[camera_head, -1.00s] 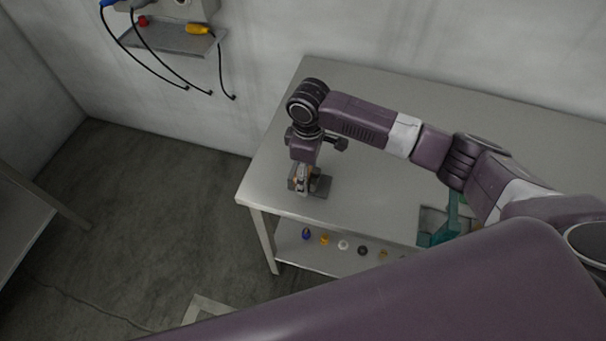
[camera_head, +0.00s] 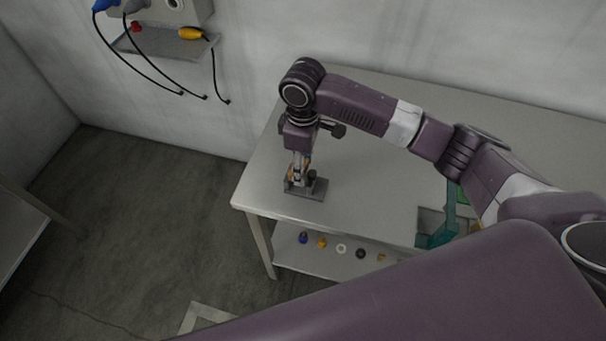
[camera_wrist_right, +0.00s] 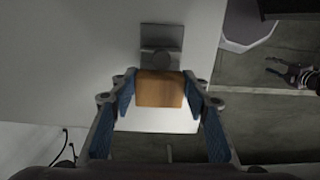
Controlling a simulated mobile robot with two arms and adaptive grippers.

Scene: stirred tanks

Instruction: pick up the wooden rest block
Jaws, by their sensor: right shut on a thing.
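My right gripper (camera_head: 297,178) is over the near left corner of the grey table. In the right wrist view, its two blue-padded fingers (camera_wrist_right: 160,102) are shut on the wooden rest block (camera_wrist_right: 160,90), a plain orange-brown block, one finger on each side. In the head view the block is mostly hidden by the fingers. A dark grey stand (camera_head: 316,190) with a round knob is right beside the block; the stand also shows in the right wrist view (camera_wrist_right: 162,38). A small dark gripper, seemingly my left one (camera_wrist_right: 292,75), shows at the right of the wrist view; its jaw state is unclear.
The grey table (camera_head: 375,185) is mostly clear around the stand. A teal holder (camera_head: 440,232) stands farther right, partly behind my arm. Several small coloured pieces lie on the lower shelf (camera_head: 335,262). A wall shelf (camera_head: 170,42) with hanging cables is at the upper left.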

